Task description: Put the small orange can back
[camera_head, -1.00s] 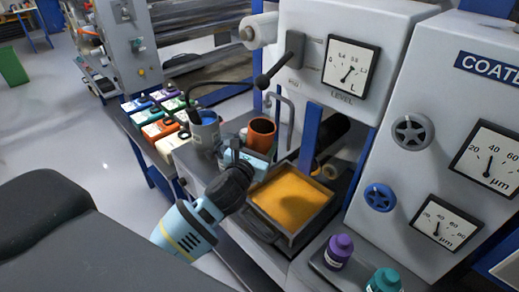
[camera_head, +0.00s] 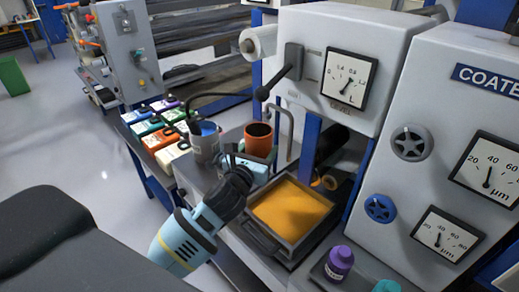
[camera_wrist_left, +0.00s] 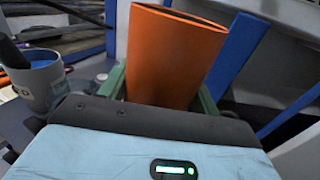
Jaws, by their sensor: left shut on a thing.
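The small orange can (camera_head: 258,142) is open-topped, with a dark inside, and is at the back of the machine's grey deck, behind the tray. My left gripper (camera_head: 248,163) is shut on it from the near side. In the left wrist view the can (camera_wrist_left: 172,58) stands between the green fingers of the left gripper (camera_wrist_left: 162,92), leaning a little in the picture. Its lower part is hidden behind the gripper body, so I cannot tell whether it touches the deck. My right gripper is not in view.
A grey cup with blue contents (camera_head: 205,139) stands close left of the can. A tray of orange liquid (camera_head: 246,232) lies in front. Several coloured containers (camera_head: 160,128) fill a rack at left. A bent grey pipe (camera_head: 290,124) and blue post (camera_head: 310,145) stand right.

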